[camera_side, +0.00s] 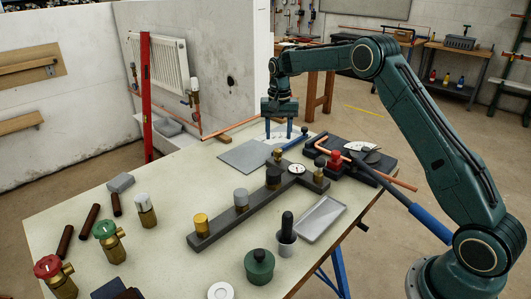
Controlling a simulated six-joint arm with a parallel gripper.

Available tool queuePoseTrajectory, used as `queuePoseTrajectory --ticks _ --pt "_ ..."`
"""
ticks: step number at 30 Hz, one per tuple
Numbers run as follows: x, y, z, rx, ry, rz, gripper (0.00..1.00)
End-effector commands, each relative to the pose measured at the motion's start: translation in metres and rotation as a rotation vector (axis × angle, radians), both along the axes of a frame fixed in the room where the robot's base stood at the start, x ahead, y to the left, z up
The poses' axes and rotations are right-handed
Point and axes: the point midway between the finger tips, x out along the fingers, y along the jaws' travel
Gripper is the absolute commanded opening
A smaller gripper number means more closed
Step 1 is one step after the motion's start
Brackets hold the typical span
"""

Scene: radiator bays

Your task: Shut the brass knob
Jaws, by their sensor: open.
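The brass knob (201,222) is a short yellow cylinder at the near left end of a dark manifold bar (222,227). A grey knob (241,198) and a black knob (273,177) stand farther along the same bar. A white dial gauge (296,169) sits by its far end. I cannot tell how far the brass knob is turned. My gripper (279,136) is open and empty, pointing down at the far end of the table, well beyond the brass knob and apart from it.
A grey sheet (238,156) lies below and left of my gripper. Valves with green (104,229) and red (47,266) caps stand at the near left. A dark green lidded pot (259,266), a cup with a black handle (287,235) and a tray (320,218) stand right of the bar.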

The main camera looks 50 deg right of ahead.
Motion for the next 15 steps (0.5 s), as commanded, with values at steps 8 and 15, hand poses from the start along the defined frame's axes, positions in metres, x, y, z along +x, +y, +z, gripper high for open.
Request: queuePoseTrajectory --ticks 8,15 --pt "0.001 0.0 0.048 -0.001 -0.004 0.0 0.49" --pt "0.0 0.0 0.072 0.0 -0.001 -0.001 0.49"
